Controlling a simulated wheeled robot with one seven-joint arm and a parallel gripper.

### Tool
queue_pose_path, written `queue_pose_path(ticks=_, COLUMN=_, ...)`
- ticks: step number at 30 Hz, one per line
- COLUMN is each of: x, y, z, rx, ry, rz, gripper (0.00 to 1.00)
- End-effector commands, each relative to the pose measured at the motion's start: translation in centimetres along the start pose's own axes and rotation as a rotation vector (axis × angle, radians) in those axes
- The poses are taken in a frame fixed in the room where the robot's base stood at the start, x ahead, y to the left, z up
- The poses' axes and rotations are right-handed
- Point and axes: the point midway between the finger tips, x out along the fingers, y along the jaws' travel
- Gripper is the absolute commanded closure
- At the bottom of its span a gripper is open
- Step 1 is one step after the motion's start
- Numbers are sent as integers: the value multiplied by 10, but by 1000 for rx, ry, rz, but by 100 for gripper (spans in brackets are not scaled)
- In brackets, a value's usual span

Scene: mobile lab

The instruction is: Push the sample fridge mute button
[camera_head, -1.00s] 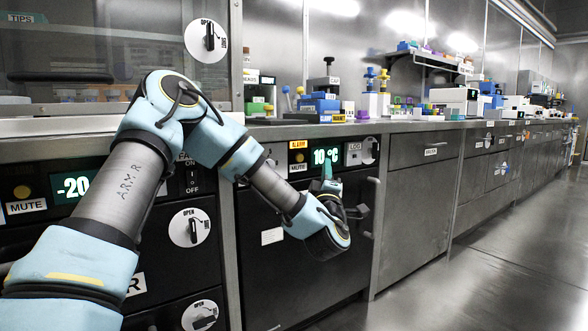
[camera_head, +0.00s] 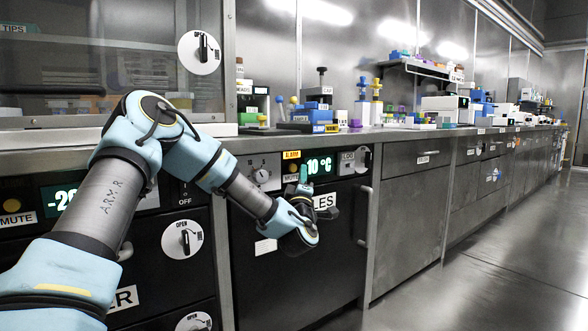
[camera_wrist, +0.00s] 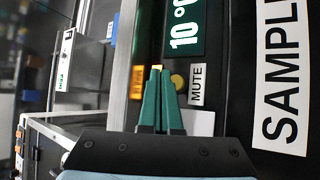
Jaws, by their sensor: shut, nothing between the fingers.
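The sample fridge (camera_head: 270,283) is the dark front below the counter, with a green 10 °C display (camera_head: 319,166) and a partly covered "SAMPLES" label (camera_wrist: 281,75). Its round yellow mute button (camera_wrist: 178,81) sits beside the MUTE label (camera_wrist: 197,84) in the wrist view. In the head view the button (camera_head: 293,168) is small, just left of my fingers. My gripper (camera_head: 303,172) has green fingers, closed together and empty. In the wrist view the fingertips (camera_wrist: 160,71) appear beside the button, on its orange alarm label side. Contact with the panel cannot be told.
A second unit at left has its own display (camera_head: 60,199) and MUTE label (camera_head: 18,219). The floor (camera_head: 500,270) at right is clear.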

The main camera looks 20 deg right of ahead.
Motion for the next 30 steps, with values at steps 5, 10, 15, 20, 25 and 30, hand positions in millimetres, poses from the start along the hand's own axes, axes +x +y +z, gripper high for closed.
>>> queue_pose_path(ticks=5, x=8, y=-6, z=-6, rx=2, ry=0, rz=0, gripper=100)
queue_pose_path(ticks=10, x=10, y=-8, z=-8, rx=1, ry=0, rz=0, gripper=100)
queue_pose_path(ticks=15, x=10, y=-8, z=-8, rx=1, ry=0, rz=0, gripper=100)
queue_pose_path(ticks=20, x=10, y=-8, z=-8, rx=1, ry=0, rz=0, gripper=100)
queue_pose_path(ticks=25, x=10, y=-8, z=-8, rx=1, ry=0, rz=0, gripper=100)
queue_pose_path(ticks=30, x=10, y=-8, z=-8, rx=1, ry=-1, rz=0, gripper=100)
